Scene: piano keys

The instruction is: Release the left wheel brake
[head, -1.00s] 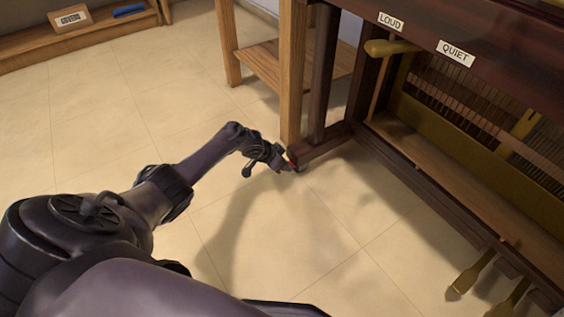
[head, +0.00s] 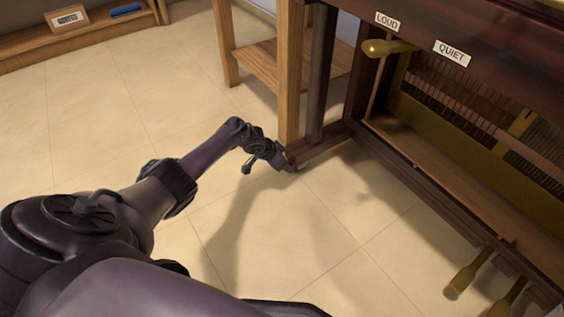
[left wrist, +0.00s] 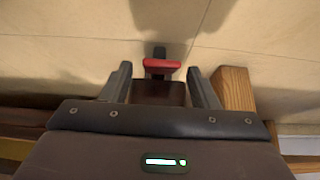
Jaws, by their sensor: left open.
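The left wheel brake shows in the left wrist view as a red lever (left wrist: 160,66) at the end of the piano's dark wooden foot (left wrist: 158,92). My left gripper (left wrist: 160,80) is open, with one dark finger on each side of the foot's end; the red lever lies just beyond the fingertips, between their lines. I cannot tell whether it touches either finger. In the head view my left gripper (head: 278,164) is low by the floor at the foot (head: 318,148), and the brake is largely hidden there. My right gripper is not in view.
The piano (head: 385,160) stands on the right with an open lower front, pedals (head: 468,275) and LOUD and QUIET labels. A light wooden post (head: 291,80) stands close beside my left gripper. A low shelf (head: 90,50) lies far left. The floor between is clear.

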